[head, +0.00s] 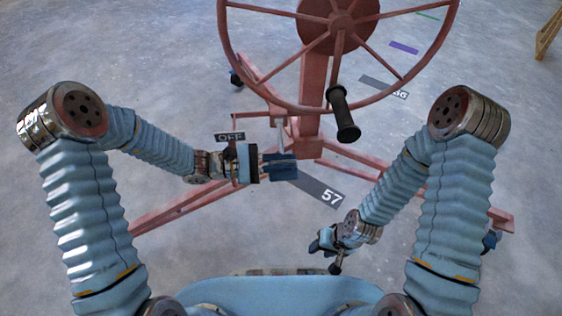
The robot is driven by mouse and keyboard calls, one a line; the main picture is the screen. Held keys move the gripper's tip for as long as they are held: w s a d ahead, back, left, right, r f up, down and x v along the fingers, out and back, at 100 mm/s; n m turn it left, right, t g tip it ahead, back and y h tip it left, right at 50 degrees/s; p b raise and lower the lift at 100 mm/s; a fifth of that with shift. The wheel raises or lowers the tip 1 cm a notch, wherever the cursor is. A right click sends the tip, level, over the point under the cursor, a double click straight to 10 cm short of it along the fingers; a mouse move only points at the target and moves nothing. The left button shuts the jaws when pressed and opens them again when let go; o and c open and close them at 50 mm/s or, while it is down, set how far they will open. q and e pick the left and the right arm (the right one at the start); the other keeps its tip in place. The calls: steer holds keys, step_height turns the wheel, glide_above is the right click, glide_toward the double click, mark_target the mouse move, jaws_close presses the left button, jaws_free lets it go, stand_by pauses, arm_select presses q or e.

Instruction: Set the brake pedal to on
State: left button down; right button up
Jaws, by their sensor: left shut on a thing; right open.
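The brake pedal (281,137) shows as a thin pale bar coming down from a red block on the panel lift's base, left of its post. Its lower end is hidden by my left gripper (281,166), which is shut on it. A dark sign reading OFF (230,137) stands just left of the pedal, above my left wrist. My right gripper (326,250) is open, low in the view and well apart from the lift; its fingers are seen only partly.
The lift's large red wheel (276,101) with a black handle (343,113) hangs above and right of the pedal. Red legs (165,216) spread across the floor. A grey floor strip marked 57 (318,190) lies below. Open concrete floor surrounds the lift.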

arm_select(q)
steer(key=shift+w+a+f+m+b, duration=0.15)
steer(key=shift+f+m+b, duration=0.15)
steer(key=shift+f, duration=0.2)
steer(key=shift+w+a+f+m+b, duration=0.1)
steer(key=shift+f+m+b, duration=0.15)
steer(key=shift+f, duration=0.2)
steer(key=shift+w+f+b, duration=0.1)
steer(key=shift+f+b, duration=0.4)
steer(key=shift+f, duration=0.05)
arm_select(e)
steer(key=shift+f, duration=1.5)
arm_select(q)
steer(key=c, duration=1.3)
jaws_free()
steer(key=shift+o, duration=0.5)
steer(key=shift+d, duration=0.1)
steer(key=s+a+p, duration=0.1)
steer(key=a, duration=1.2)
steer(key=shift+a, duration=0.4)
arm_select(e)
steer(key=shift+r, duration=0.75)
arm_select(q)
steer(key=shift+s, duration=0.1)
